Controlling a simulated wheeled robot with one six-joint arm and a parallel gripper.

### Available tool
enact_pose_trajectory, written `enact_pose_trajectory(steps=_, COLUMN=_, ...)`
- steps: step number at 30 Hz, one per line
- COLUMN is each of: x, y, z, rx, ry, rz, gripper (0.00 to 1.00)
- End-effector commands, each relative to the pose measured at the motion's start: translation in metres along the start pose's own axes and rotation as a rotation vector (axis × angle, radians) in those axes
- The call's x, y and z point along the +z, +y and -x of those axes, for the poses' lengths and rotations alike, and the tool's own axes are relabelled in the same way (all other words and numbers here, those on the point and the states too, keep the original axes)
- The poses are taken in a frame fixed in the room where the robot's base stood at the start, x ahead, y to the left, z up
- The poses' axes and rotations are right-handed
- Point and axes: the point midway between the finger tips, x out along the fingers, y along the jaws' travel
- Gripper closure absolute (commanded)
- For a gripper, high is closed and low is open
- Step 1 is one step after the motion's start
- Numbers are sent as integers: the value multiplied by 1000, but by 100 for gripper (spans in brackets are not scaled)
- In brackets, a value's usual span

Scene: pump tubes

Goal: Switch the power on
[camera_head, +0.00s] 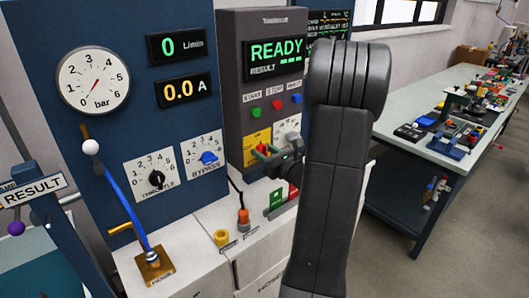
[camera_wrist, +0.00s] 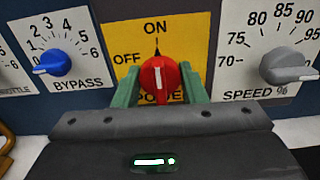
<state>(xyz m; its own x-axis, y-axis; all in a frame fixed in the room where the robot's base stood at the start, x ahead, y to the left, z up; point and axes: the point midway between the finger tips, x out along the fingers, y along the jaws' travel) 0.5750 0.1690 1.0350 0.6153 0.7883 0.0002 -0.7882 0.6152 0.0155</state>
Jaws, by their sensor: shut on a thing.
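The red power knob (camera_wrist: 160,80) sits on a yellow plate (camera_wrist: 188,28) marked OFF, ON and POWER. In the wrist view its white pointer stands about upright, towards ON. My gripper (camera_wrist: 160,88) has its two green fingers on either side of the knob, shut on it. In the head view my gripper (camera_head: 266,151) reaches the yellow plate (camera_head: 254,134) on the grey cabinet, and the fingers hide most of the knob. The cabinet's display (camera_head: 275,55) is lit and reads READY.
The blue bypass knob (camera_wrist: 55,63) is left of the plate and the grey speed knob (camera_wrist: 284,66) right of it. Coloured buttons (camera_head: 278,104) sit above. An orange-tipped part (camera_head: 243,217) and a yellow part (camera_head: 221,238) stand on the white ledge below. A cluttered bench (camera_head: 400,121) is at right.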

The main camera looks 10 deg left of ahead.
Motion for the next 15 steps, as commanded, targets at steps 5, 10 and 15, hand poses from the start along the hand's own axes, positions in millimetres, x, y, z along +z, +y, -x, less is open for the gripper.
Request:
enact_pose_trajectory(steps=5, x=-1, y=0, z=0, rx=0, ry=2, rz=-1, gripper=40)
enact_pose_trajectory(steps=10, x=-1, y=0, z=0, rx=0, ry=1, rz=0, gripper=40)
enact_pose_trajectory(steps=15, x=-1, y=0, z=3, rx=-1, ry=1, rz=0, gripper=40)
